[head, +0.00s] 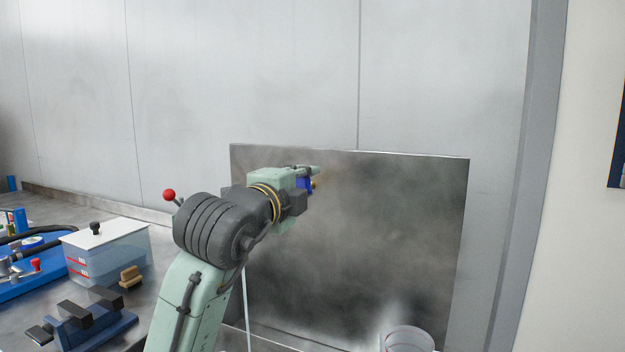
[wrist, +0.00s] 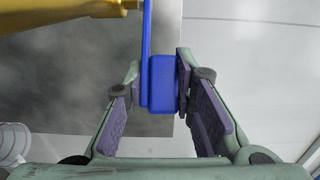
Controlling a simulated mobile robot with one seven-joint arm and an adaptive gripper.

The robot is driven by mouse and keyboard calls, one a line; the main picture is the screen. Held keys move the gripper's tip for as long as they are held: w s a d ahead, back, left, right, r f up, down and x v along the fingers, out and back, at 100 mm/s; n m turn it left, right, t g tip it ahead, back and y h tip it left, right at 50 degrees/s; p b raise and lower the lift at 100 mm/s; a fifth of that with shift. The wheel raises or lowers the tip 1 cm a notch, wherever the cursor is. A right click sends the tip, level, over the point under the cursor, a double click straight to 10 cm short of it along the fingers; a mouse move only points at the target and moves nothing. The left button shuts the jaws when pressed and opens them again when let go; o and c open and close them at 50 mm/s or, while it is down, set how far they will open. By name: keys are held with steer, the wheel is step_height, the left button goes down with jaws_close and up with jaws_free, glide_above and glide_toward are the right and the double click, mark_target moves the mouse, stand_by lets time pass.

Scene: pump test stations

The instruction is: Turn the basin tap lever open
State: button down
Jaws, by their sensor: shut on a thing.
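The blue tap lever (wrist: 162,84) sits between the two fingers of my gripper (wrist: 160,88) in the wrist view. My gripper is shut on it, with the fingertips at its left and right sides. A thin blue bar runs up from the lever to the brass tap body (wrist: 60,15) at the top left. In the head view my gripper (head: 308,182) is at the upper part of the dark splash panel. Only a small blue bit of the lever (head: 303,184) shows there, and my arm hides most of the tap.
A dark metal panel (head: 380,230) stands behind the tap. A clear round vessel (head: 408,340) is at the bottom right. On the bench at left are a water tank (head: 108,255), a blue vise (head: 85,325), a brown block (head: 130,277) and a red-knobbed lever (head: 169,195).

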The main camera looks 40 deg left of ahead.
steer(key=shift+s+a+r+m+t+h, duration=0.25)
steer(key=shift+s+m+h, duration=0.15)
steer(key=shift+h, duration=0.25)
steer(key=shift+s+a+r+m+t+h, duration=0.15)
steer(key=shift+s+m+t+h, duration=0.15)
steer(key=shift+m+h, duration=0.3)
steer(key=shift+h, duration=0.25)
steer(key=c, duration=1.5)
jaws_free()
steer(key=shift+c, duration=0.2)
steer(key=shift+o, duration=0.5)
steer(key=shift+f, duration=0.1)
steer(key=shift+f, duration=0.1)
steer(key=s+d, duration=0.2)
steer(key=s, duration=1)
steer(key=shift+c, duration=0.4)
